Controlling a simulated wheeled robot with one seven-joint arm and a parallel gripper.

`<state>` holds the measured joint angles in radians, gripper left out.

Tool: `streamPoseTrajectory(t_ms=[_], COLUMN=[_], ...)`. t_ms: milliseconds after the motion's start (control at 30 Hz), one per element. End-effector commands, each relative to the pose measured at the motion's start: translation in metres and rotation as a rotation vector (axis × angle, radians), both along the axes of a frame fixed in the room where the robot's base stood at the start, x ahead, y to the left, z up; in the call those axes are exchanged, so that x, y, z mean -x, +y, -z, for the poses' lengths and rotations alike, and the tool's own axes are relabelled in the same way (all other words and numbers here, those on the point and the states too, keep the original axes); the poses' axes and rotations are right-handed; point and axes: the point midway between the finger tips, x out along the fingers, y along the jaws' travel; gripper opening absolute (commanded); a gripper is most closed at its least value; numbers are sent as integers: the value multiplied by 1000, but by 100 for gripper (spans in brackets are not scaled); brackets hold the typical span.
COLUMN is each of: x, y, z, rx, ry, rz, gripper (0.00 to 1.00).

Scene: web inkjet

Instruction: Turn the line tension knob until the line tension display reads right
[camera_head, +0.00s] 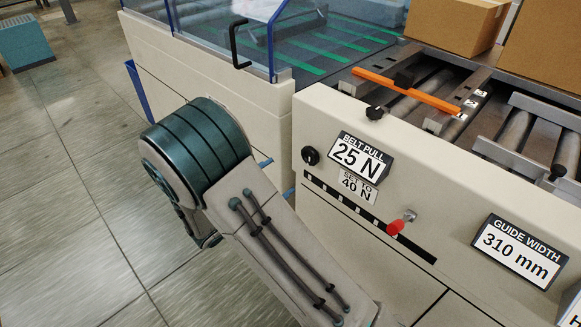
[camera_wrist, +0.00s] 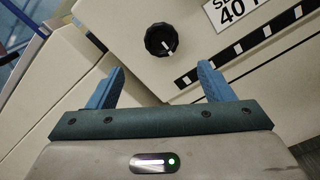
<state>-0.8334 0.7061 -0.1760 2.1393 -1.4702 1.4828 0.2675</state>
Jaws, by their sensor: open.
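A small black round knob (camera_head: 310,156) sits on the cream machine panel, left of a display (camera_head: 359,157) headed "BELT PULL" that reads 25 N. A label (camera_head: 356,187) below it says "SET TO 40 N". No sign reading line tension shows. In the wrist view the knob (camera_wrist: 160,40) has a white pointer mark aimed down and to the right. My gripper (camera_wrist: 160,82) is open and empty, its two blue fingers apart, with the knob just above the gap between them in the picture. The fingers do not visibly touch the knob.
A red-tipped knob or lever (camera_head: 401,223) sticks out right of the label. A "GUIDE WIDTH" display (camera_head: 518,252) reads 310 mm. An orange bar (camera_head: 407,90), rollers and cardboard boxes (camera_head: 457,22) lie above the panel. Open tiled floor (camera_head: 70,200) is at left.

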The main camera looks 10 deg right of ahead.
Motion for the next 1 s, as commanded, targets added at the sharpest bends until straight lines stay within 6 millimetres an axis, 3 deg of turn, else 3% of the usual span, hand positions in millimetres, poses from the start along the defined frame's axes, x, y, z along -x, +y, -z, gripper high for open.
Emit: streamPoseTrajectory(t_ms=[200,767,867,1000], x=[13,15,18,34], y=[19,20,9,-28], z=[0,-1,-11,-41], rx=[0,-3,-36,-164], ry=[0,0,4,19], rz=[0,4,45,196], gripper=[74,74,74,74])
